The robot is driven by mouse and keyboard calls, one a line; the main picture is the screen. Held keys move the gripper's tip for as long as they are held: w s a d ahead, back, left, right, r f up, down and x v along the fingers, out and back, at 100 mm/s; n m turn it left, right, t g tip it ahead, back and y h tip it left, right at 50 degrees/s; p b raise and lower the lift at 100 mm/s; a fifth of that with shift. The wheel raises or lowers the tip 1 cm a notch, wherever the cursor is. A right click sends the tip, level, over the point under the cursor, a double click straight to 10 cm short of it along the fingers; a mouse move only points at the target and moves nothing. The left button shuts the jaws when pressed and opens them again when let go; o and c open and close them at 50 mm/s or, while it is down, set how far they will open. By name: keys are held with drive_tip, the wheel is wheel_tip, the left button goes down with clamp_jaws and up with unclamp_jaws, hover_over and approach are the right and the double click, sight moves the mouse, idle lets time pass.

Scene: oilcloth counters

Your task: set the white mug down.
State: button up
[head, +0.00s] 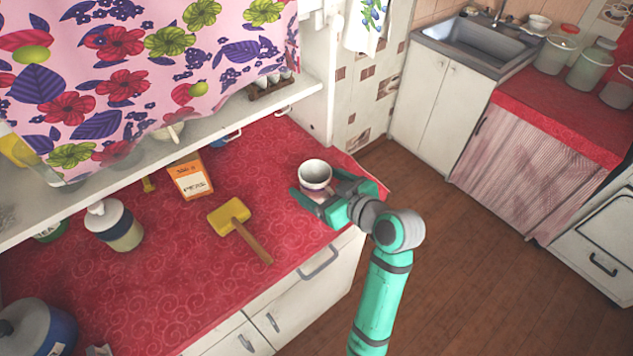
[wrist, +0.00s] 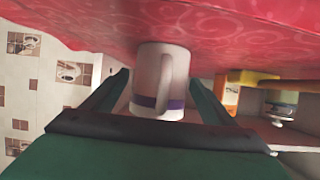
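The white mug (head: 315,174) is upright over the red counter, near its right end, with a purple band below its rim. My gripper (head: 326,188) reaches in from the right, a finger on each side of the mug. In the wrist view the picture is turned over, with the counter at the top. There the mug (wrist: 147,75) fills the space between the fingertips of my gripper (wrist: 161,78), its handle facing the camera.
On the red counter (head: 165,285) are a yellow-headed mallet (head: 229,216), an orange box (head: 190,177), a lidded jar (head: 117,226) and a blue pot (head: 38,330). A white shelf (head: 130,172) overhangs the back. Bare cloth lies between mug and mallet. The counter's edge is close by.

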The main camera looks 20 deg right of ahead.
sight(333, 192)
drive_tip(key=shift+r, duration=0.25)
drive_tip(key=v, duration=1.2)
drive_tip(key=shift+w, duration=0.1)
